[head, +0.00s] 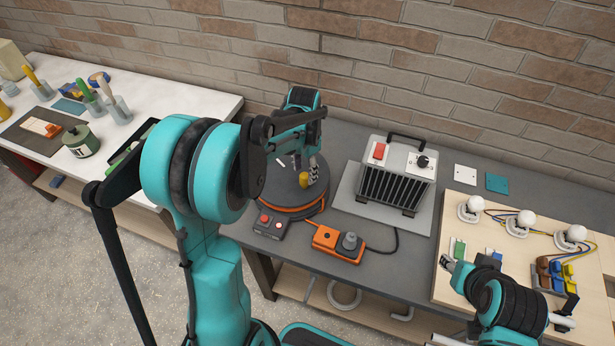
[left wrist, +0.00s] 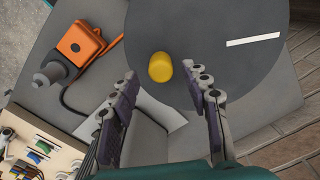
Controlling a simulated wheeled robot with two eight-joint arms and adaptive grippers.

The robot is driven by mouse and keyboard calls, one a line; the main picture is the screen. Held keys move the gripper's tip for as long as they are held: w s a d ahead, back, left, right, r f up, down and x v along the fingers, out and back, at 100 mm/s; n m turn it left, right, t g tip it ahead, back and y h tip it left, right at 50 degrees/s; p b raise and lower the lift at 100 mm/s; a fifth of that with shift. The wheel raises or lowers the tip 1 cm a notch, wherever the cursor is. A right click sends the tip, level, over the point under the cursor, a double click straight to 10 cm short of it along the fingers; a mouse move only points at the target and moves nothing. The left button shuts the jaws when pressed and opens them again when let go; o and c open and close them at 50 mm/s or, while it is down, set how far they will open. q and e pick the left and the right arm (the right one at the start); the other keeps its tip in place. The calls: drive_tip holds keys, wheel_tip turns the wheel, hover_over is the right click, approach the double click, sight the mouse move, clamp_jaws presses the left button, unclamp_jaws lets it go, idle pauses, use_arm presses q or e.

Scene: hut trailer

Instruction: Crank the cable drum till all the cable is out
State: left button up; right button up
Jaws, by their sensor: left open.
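The cable drum (head: 268,207) is a dark round disc with an orange rim on the grey bench. A yellow knob (head: 303,180) stands up from its top, and a white stripe marks the disc. In the left wrist view the knob (left wrist: 160,67) shows between and just beyond the fingertips of my left gripper (left wrist: 160,78), with clear gaps on both sides. My left gripper is open over the drum, partly hiding it in the head view. My right gripper (head: 447,264) is low over the wooden board; its jaws are unclear.
A grey heater-like unit (head: 395,175) stands right of the drum. A wooden board (head: 450,215) carries bulbs and wires. A brick wall closes the back.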

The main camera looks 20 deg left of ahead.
sight(305, 174)
use_arm(q)
drive_tip(key=shift+f+b, duration=0.3)
drive_tip(key=shift+f, duration=1.65)
clamp_jaws()
drive_tip(key=shift+w+n, duration=0.15)
drive_tip(key=shift+n, duration=0.15)
